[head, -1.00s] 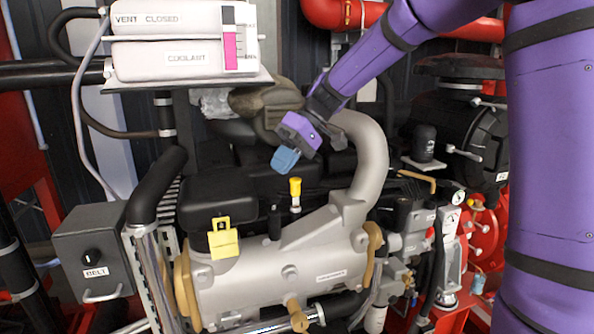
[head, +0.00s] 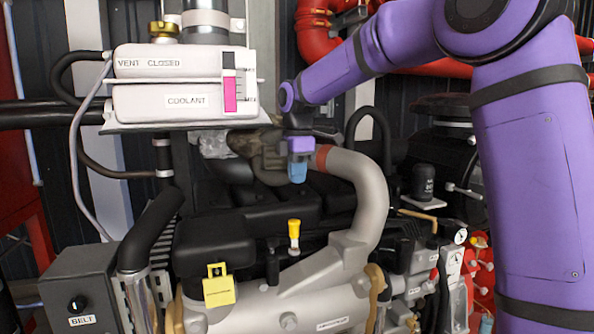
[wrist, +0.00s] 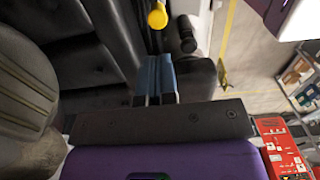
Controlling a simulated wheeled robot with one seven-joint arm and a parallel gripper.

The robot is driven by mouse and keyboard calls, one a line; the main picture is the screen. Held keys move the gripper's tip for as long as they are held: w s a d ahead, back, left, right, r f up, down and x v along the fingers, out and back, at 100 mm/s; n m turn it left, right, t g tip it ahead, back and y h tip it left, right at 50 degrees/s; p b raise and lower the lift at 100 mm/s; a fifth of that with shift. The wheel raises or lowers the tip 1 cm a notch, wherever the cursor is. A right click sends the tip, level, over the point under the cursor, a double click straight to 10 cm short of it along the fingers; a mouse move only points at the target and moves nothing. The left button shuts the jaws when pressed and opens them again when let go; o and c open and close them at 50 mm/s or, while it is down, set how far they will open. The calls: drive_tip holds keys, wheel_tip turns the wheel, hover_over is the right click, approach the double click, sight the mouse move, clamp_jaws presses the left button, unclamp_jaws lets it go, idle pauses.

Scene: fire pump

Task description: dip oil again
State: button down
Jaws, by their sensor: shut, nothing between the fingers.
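The oil dipstick with its yellow handle (head: 294,231) stands upright on the engine, in front of the black cover. In the wrist view the yellow handle (wrist: 157,17) shows at the top, past the fingertips and apart from them. My gripper (head: 298,170) hangs pointing down above and behind the yellow handle, with blue fingers. In the wrist view my gripper (wrist: 155,70) has its blue fingers together with nothing held. The lower part of the dipstick is hidden inside its tube.
A yellow tag (head: 218,287) sits at the engine's front left. The grey curved pipe (head: 368,195) rises close to the right of my gripper. The coolant tank (head: 165,101) is at upper left. A black cap (wrist: 187,33) stands near the yellow handle.

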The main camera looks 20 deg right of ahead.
sight(297, 221)
wheel_tip(297, 221, down, 10)
drive_tip(key=shift+f, duration=0.1)
idle(0.5)
